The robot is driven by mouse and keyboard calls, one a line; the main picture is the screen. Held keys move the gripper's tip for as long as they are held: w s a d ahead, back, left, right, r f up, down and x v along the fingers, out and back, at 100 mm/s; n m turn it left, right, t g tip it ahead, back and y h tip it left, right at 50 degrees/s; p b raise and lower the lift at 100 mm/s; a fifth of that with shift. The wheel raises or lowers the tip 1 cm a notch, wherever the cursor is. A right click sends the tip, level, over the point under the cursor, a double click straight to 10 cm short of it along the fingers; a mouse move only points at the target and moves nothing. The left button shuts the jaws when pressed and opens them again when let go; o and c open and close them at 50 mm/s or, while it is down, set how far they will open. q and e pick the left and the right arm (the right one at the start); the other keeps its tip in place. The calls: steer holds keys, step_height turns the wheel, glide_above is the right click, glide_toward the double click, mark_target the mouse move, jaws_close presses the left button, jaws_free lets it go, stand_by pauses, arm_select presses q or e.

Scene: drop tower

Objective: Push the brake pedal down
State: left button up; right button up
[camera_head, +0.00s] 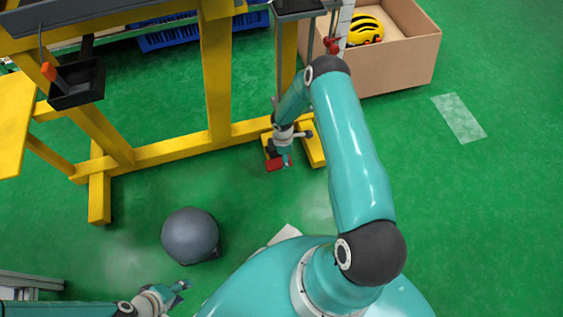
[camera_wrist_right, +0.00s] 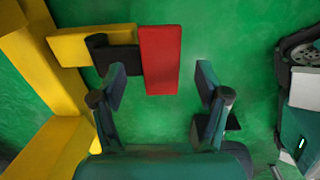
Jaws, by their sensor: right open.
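The brake pedal is a red flat plate (camera_head: 273,164) at the foot of the yellow frame, low over the green floor. In the right wrist view the red pedal (camera_wrist_right: 160,60) lies ahead between my fingers, nearer the left one, with a black piece (camera_wrist_right: 110,52) beside it. My right gripper (camera_head: 287,161) is at the pedal, its fingers spread with nothing between them in the wrist view (camera_wrist_right: 163,90). I cannot tell whether it touches the pedal. My left gripper (camera_head: 181,291) is open and empty at the lower left, far from the pedal.
The yellow frame (camera_head: 217,80) stands across the upper left, with a black holder (camera_head: 77,86) on it. A grey rounded object (camera_head: 190,235) sits on the floor. A cardboard box (camera_head: 398,65) holding a yellow helmet (camera_head: 364,29) is at the upper right. The floor at right is mostly clear.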

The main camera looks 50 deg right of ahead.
steer(key=shift+f+b, duration=0.4)
steer(key=shift+f, duration=1.2)
